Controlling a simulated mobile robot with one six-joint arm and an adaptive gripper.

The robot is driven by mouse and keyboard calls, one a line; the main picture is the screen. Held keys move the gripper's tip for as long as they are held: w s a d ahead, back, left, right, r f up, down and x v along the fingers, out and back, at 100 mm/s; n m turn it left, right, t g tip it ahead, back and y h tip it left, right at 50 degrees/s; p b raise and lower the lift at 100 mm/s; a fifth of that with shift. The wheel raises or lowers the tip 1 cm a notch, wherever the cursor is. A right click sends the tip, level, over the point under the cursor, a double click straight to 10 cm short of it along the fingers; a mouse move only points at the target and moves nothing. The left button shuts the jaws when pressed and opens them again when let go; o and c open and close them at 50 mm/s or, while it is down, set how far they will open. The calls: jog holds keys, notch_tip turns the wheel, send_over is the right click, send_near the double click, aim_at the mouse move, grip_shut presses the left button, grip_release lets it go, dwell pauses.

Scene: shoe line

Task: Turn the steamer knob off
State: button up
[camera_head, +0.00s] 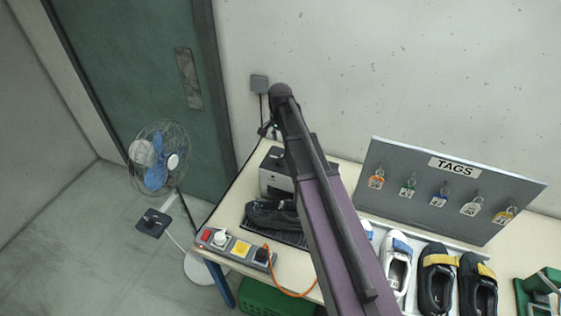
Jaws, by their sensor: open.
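A grey and white box-shaped unit (274,171), probably the steamer, stands at the back left of the table. A dark shoe (270,214) sits in front of it on a black ribbed plate (288,236). My purple arm crosses the picture and covers the right side of this area. I cannot make out a knob on the unit, or tell which way one is turned. My gripper is not recognisable; the arm seems to hide it.
A grey strip (230,256) with red, white, yellow and black parts lies at the table's front left; an orange cable runs near it. A tags board (408,213) and several shoes stand right. A fan (156,160) stands left, a green crate (262,299) below.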

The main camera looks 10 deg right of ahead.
aim_at(280, 158)
jog(key=shift+f+b, duration=4.45)
jog(key=shift+f, duration=0.3)
grip_shut()
